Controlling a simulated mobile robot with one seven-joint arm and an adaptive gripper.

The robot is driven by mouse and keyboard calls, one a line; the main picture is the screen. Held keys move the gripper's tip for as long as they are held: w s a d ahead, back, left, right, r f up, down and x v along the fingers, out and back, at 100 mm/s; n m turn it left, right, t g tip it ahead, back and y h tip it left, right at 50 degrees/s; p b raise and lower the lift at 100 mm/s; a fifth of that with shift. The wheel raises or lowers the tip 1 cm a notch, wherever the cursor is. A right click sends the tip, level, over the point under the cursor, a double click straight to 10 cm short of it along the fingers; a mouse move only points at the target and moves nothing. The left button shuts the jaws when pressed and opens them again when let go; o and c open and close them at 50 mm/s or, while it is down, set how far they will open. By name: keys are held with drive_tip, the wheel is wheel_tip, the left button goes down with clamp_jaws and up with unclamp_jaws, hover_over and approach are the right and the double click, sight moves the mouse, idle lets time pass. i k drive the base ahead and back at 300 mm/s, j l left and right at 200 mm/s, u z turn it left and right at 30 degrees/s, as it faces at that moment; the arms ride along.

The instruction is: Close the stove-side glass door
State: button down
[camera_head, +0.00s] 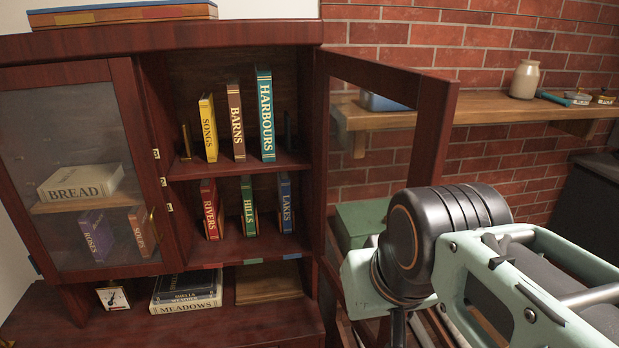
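The dark red-brown cabinet (170,38) fills the left and middle. Its right-hand glass door (432,125) stands open, swung outward from the right side of the open middle shelves. I see this door's frame and the brick wall through its pane; its lower part is hidden behind my arm. My arm reaches in from the lower right, in front of the right-hand door. My gripper cannot be made out.
Upright books stand on the middle shelves, such as HARBOURS (266,115) and RIVERS (211,209). Stacked books (187,290) and a small dial (113,298) sit on the lower ledge. A wooden wall shelf (480,108) holds a jar (525,80). A dark unit (590,190) stands far right.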

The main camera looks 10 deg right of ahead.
sight(435, 97)
drive_tip(key=k+l+u, duration=0.2)
drive_tip(key=l, duration=0.15)
drive_tip(key=l+u, duration=0.15)
drive_tip(key=l, duration=0.25)
drive_tip(key=l+u, duration=0.45)
drive_tip(key=l, duration=0.3)
drive_tip(key=k+l+u, duration=0.25)
drive_tip(key=l, duration=0.2)
drive_tip(key=i+u, duration=0.2)
drive_tip(key=k+l, duration=0.05)
drive_tip(key=k, duration=0.05)
